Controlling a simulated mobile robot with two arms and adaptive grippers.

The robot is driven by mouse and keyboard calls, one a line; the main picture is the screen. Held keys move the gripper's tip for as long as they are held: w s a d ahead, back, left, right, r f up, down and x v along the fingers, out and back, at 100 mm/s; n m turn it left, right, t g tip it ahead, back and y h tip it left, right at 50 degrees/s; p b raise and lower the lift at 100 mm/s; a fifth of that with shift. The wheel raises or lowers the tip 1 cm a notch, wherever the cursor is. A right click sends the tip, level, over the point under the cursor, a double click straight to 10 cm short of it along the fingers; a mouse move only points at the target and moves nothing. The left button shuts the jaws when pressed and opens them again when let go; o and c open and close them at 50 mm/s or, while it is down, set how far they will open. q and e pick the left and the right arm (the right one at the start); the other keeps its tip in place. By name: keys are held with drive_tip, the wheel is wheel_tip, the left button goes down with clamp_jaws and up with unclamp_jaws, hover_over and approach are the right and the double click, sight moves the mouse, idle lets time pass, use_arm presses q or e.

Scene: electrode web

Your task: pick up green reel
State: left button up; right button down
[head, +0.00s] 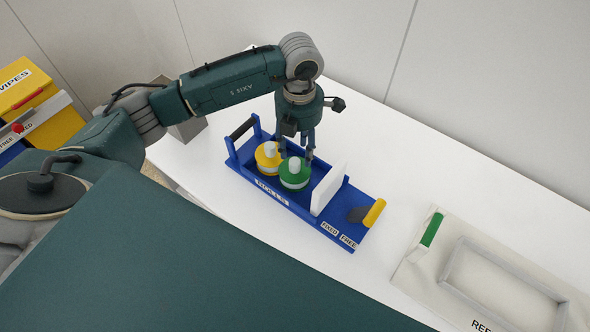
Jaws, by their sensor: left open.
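The green reel (293,174) is a squat green cylinder with a white cap. It sits upright in the blue tray (240,168), close beside a yellow reel (268,157) of the same shape. My left gripper (297,152) points down from above, its fingers just behind and over the green reel. It is open, and nothing shows held in it. I cannot tell whether the fingers touch the reel. My right gripper is out of view.
A white divider (329,188) stands in the tray right of the green reel, with a yellow-handled tool (373,213) beyond it. A pale framed board (440,280) with a green bar (432,229) lies at lower right. Yellow and blue bins (48,130) stand far left.

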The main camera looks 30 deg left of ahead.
sight(296, 160)
use_arm(q)
drive_tip(key=shift+f, duration=0.35)
drive_tip(key=f+p, duration=0.2)
drive_tip(key=f, duration=0.3)
drive_tip(key=shift+a+p, duration=0.35)
drive_tip(key=shift+p, duration=0.05)
drive_tip(key=shift+f, duration=0.2)
drive_tip(key=c, duration=1.2)
